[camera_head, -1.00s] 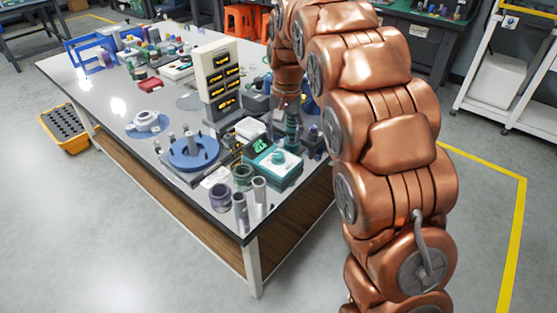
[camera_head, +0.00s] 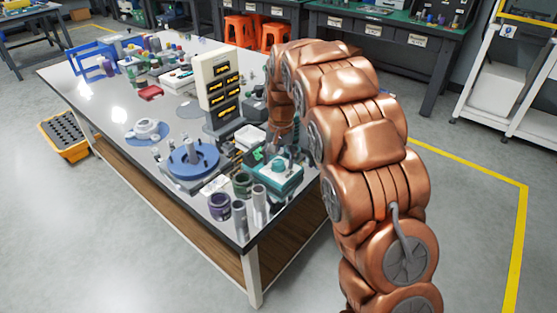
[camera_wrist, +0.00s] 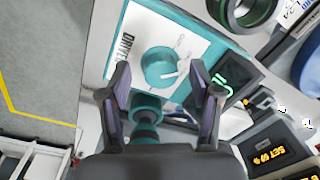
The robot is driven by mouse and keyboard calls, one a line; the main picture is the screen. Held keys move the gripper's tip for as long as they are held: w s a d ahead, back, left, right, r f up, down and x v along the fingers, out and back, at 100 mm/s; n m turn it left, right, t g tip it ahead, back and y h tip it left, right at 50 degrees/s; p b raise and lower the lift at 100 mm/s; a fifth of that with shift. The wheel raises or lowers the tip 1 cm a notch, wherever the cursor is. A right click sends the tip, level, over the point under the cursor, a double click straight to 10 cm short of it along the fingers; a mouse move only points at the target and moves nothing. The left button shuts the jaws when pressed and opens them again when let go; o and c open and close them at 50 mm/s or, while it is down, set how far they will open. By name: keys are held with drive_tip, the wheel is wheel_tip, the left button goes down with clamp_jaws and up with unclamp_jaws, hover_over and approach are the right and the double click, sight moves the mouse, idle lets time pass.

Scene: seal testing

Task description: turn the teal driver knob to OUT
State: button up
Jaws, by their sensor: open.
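The teal driver unit (camera_head: 290,182) sits near the table's front right corner. Its round teal knob (camera_wrist: 159,67) stands on a white face marked "DRIVER" in the wrist view; it also shows in the head view (camera_head: 279,167). White marks lie at the knob's right side, but its setting is too small to read. My gripper (camera_wrist: 162,76) is open, with its two dark fingers pointing toward the knob, one on each side in the picture. Whether they touch the knob I cannot tell. A teal cylindrical part (camera_wrist: 146,108) shows between the fingers, nearer the palm.
A green-lit display (camera_wrist: 225,86) is on the unit, right of the knob. A dark ring (camera_wrist: 247,10) lies beyond it. Dark jars and metal cylinders (camera_head: 259,203) crowd the table's front corner. A blue round fixture (camera_head: 193,160) stands left.

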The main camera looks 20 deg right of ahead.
drive_tip(key=shift+f, duration=0.25)
drive_tip(key=shift+c, duration=0.2)
drive_tip(key=c, duration=1.1)
drive_tip(key=n+b, duration=0.1)
drive_tip(key=n, duration=0.2)
drive_tip(key=shift+n, duration=0.3)
drive_tip(key=n, duration=0.4)
drive_tip(key=shift+d+b, duration=0.1)
drive_tip(key=shift+b, duration=0.2)
drive_tip(key=shift+n, duration=0.3)
